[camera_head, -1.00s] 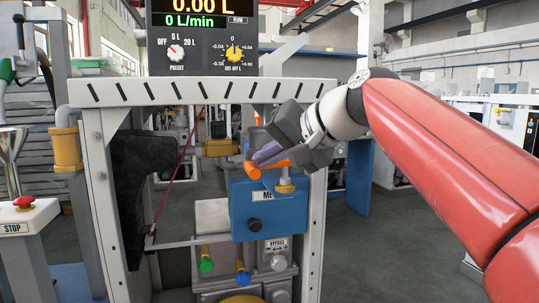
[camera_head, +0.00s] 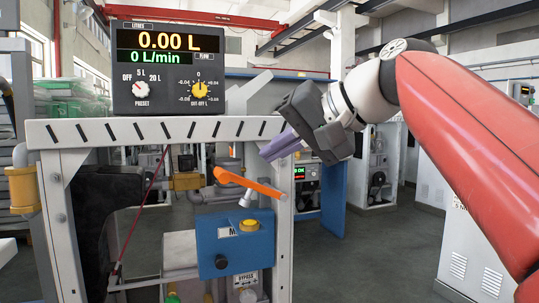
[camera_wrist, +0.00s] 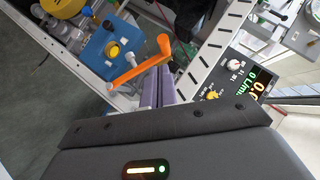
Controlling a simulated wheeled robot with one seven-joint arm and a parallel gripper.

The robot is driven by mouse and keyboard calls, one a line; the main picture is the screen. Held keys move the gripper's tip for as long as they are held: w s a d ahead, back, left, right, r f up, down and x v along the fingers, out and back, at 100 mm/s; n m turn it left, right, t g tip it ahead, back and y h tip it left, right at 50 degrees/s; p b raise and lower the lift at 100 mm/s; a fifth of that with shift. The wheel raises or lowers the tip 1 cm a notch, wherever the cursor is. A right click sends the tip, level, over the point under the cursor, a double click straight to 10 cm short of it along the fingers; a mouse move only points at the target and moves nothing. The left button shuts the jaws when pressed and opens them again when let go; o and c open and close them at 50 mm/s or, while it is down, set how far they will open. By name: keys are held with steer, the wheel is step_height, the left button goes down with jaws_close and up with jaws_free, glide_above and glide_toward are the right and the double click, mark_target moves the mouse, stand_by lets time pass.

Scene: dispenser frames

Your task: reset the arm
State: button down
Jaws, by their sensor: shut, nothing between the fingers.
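My gripper (camera_head: 280,146) is in front of the dispenser frame's right post, up near its crossbar. Its purple fingers are shut with nothing between them, and they also show in the wrist view (camera_wrist: 157,88). An orange lever handle (camera_head: 248,183) sits below and left of the fingertips in the head view, on a valve above the blue meter box (camera_head: 234,243). In the wrist view the orange handle (camera_wrist: 140,65) lies beside the fingers. I see no contact clearly. My red arm comes in from the right.
The white striped crossbar (camera_head: 150,131) runs beside my gripper and carries the display box (camera_head: 168,68), which reads 0.00 L and 0 L/min. A black nozzle or holster shape (camera_head: 105,205) hangs at the left. Grey floor (camera_head: 375,260) is open at the right.

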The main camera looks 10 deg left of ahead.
steer(key=s+d+f+h, duration=0.3)
steer(key=s+d+f, duration=0.2)
steer(key=f, duration=0.8)
steer(key=s+d+f+m+h, duration=0.1)
steer(key=s+d+f+h, duration=0.3)
steer(key=d+f, duration=0.6)
steer(key=s+d+f+m+t+h, duration=0.1)
steer(key=s+d+f+h, duration=0.3)
steer(key=f, duration=1.2)
steer(key=s+d, duration=0.2)
steer(key=d, duration=0.2)
steer(key=shift+s, duration=0.25)
steer(key=shift+d, duration=0.1)
